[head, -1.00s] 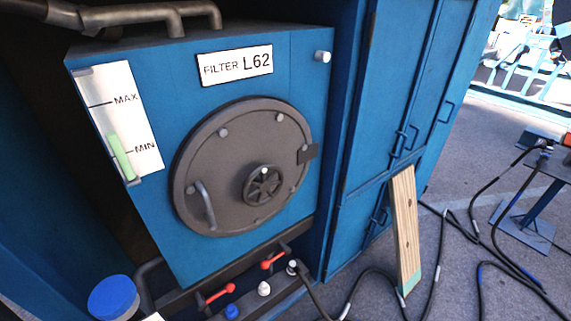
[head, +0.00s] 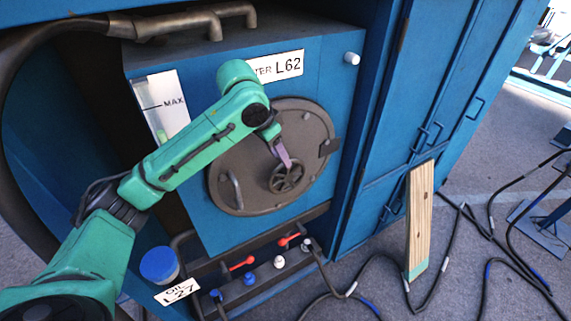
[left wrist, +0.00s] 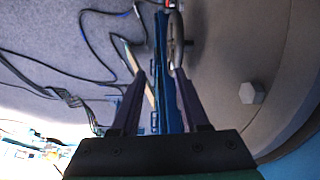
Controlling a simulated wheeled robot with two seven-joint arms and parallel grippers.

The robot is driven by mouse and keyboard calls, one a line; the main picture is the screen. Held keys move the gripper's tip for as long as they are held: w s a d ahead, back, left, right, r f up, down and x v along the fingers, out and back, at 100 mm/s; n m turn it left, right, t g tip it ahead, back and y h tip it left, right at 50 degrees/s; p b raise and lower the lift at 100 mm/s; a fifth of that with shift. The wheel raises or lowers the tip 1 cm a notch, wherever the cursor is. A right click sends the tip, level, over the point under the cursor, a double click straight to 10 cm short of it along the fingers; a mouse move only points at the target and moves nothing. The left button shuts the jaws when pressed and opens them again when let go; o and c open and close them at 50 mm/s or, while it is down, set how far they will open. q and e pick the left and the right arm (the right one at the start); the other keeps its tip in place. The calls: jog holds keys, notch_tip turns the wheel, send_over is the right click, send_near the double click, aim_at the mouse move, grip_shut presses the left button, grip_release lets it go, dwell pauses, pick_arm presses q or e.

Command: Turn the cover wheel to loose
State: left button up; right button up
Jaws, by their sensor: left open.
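The cover wheel (head: 287,177) is a small dark spoked handwheel on the round grey-brown cover (head: 245,195) of the blue filter box. My left gripper (head: 284,160) reaches over the cover, with its purple fingers at the upper part of the wheel. In the left wrist view the gripper (left wrist: 160,78) is open, its two fingers apart with nothing clamped between them. The wheel (left wrist: 176,42) shows there edge-on, just ahead of the right-hand fingertip; I cannot tell whether they touch. My left arm hides part of the label and the level gauge. My right gripper is not in view.
The cover has a bar handle (head: 235,190) at left and a dark latch (head: 328,147) at right. Red levers (head: 242,264) and knobs sit on the ledge below. A wooden plank (head: 420,218) leans at right, with cables (head: 447,245) on the ground.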

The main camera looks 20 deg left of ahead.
pick_arm(q)
jog(key=a+r+n, duration=0.1)
jog(key=a+r, duration=0.2)
jog(key=r, duration=0.2)
jog(key=p, duration=0.4)
send_near(285, 174)
jog(key=x, duration=0.4)
jog(key=d+x, duration=0.1)
jog(key=shift+w+f, duration=0.15)
jog(key=shift+w, duration=0.3)
jog(key=shift+w+d+f, duration=0.1)
jog(key=shift+f, duration=0.1)
grip_shut()
